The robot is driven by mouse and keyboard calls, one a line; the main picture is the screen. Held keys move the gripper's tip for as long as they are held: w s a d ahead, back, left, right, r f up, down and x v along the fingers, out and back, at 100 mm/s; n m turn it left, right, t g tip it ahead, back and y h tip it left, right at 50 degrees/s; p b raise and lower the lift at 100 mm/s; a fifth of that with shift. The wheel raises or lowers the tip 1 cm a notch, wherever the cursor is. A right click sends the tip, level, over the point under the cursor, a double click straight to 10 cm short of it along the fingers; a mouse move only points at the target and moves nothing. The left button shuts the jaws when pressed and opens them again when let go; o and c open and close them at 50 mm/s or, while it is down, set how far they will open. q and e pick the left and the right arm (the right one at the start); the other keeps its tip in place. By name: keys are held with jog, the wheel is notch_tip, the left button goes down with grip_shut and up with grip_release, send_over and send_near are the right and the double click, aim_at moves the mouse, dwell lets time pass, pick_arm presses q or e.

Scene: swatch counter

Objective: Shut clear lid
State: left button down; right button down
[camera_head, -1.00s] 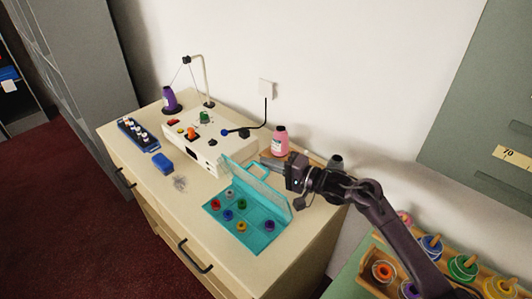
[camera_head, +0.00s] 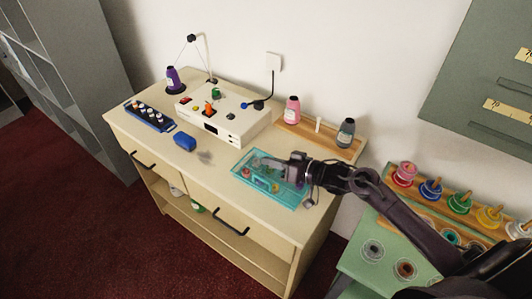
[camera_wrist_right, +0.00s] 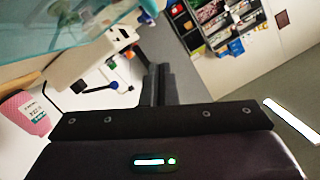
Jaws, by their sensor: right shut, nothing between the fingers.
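The teal box (camera_head: 284,199) with the clear lid (camera_head: 250,163) sits near the front right of the cream cabinet top. Its lid looks lowered over the box, with small coloured items showing through; I cannot tell whether it lies fully flat. My right gripper (camera_head: 285,165) is shut and empty, over the right part of the box, and hides part of the lid. In the right wrist view the shut fingers (camera_wrist_right: 159,85) show beside a clear teal panel (camera_wrist_right: 60,35) at the upper left. My left gripper is not in view.
A white instrument box (camera_head: 235,130) stands behind the teal box. A pink bottle (camera_head: 293,109) and a grey bottle (camera_head: 345,132) stand on a wooden tray at the back right. Spools (camera_head: 431,188) stand on the right.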

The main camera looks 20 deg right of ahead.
aim_at(267, 177)
jog(key=shift+s+a+f+n+h, duration=0.15)
jog(key=shift+s+a+f+n, duration=0.15)
jog(key=shift+f, duration=0.1)
jog(key=shift+s+a+f+n+h, duration=0.15)
jog(key=shift+a+f+n, duration=0.05)
jog(key=shift+f+n, duration=0.15)
jog(key=shift+s+a+f, duration=0.15)
jog(key=shift+f, duration=0.2)
jog(key=shift+s+a+f+n, duration=0.15)
jog(key=shift+a+f+n, duration=0.1)
jog(key=shift+f, duration=0.15)
jog(key=shift+s+a+f, duration=0.1)
jog(key=shift+a+f, duration=0.05)
jog(key=shift+f, duration=0.1)
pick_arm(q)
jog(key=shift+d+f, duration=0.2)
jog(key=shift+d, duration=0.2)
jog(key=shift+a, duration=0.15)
pick_arm(e)
jog(key=shift+f, duration=0.15)
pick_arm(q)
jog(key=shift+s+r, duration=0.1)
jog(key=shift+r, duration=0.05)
pick_arm(e)
jog(key=shift+s, duration=0.1)
